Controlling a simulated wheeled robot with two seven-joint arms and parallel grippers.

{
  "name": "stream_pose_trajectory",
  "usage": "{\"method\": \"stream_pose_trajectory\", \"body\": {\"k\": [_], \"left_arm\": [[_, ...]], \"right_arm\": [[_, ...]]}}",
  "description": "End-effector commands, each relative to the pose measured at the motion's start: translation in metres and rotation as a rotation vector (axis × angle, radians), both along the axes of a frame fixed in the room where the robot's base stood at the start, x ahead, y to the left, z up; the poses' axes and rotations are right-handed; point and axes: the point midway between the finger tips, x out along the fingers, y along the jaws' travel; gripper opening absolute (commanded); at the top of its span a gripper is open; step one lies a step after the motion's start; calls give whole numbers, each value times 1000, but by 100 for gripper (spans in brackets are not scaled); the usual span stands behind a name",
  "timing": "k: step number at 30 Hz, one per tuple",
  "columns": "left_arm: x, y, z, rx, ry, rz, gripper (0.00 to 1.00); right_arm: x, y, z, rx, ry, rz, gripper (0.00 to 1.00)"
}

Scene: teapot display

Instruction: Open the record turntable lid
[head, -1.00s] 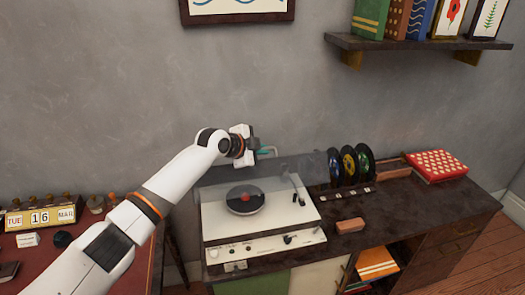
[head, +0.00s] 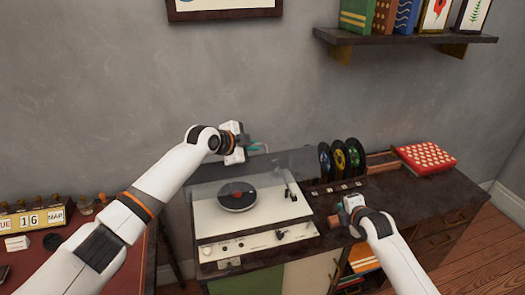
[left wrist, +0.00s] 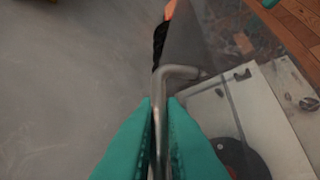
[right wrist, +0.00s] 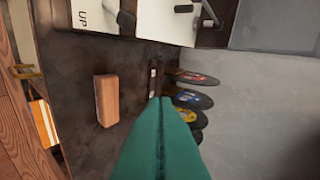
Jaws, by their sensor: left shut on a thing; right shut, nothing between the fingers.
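The white record turntable (head: 217,222) stands on the dark cabinet, with a black record (head: 237,197) on its platter. Its clear smoky lid (head: 288,162) is raised, tilted up behind the platter. My left gripper (head: 257,149) is at the lid's upper edge. In the left wrist view its teal fingers (left wrist: 160,108) are shut on the bent metal lid handle (left wrist: 178,73). My right gripper (head: 343,212) is shut and empty, above the cabinet top to the right of the turntable. Its closed fingers also show in the right wrist view (right wrist: 160,105).
A brown block (right wrist: 106,100) lies on the cabinet top near my right gripper. Several upright records (head: 338,162) stand behind it, and a red patterned box (head: 425,157) sits at the right end. A wall shelf (head: 400,38) hangs above. A calendar (head: 33,217) is on the left table.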

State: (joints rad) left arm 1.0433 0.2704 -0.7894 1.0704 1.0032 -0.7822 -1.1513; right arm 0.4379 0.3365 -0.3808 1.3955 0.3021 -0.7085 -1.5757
Motion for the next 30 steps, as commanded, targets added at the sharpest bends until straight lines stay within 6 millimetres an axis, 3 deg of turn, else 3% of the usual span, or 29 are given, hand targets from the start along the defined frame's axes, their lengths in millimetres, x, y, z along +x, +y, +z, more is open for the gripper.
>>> {"method": "stream_pose_trajectory", "body": {"k": [1,4,6,9,12,15,20,23,30], "left_arm": [[0,0,0,0,-1,1,0],[0,0,0,0,-1,1,0],[0,0,0,0,-1,1,0],[0,0,0,0,0,0,0],[0,0,0,0,0,0,0],[0,0,0,0,0,0,0],[0,0,0,0,1,1,0],[0,0,0,0,1,1,0],[0,0,0,1,0,1,0]], "right_arm": [[13,14,48,-94,-77,87,0],[19,62,119,-332,-191,286,0],[13,105,147,-515,-243,421,0],[-1,152,172,-732,-301,559,0],[-15,185,190,-914,-350,659,0],[-27,205,201,-1049,-384,723,0],[-34,220,208,-1152,-411,767,0],[-30,223,205,-1165,-412,773,0],[0,233,191,-1161,-409,772,0]]}}
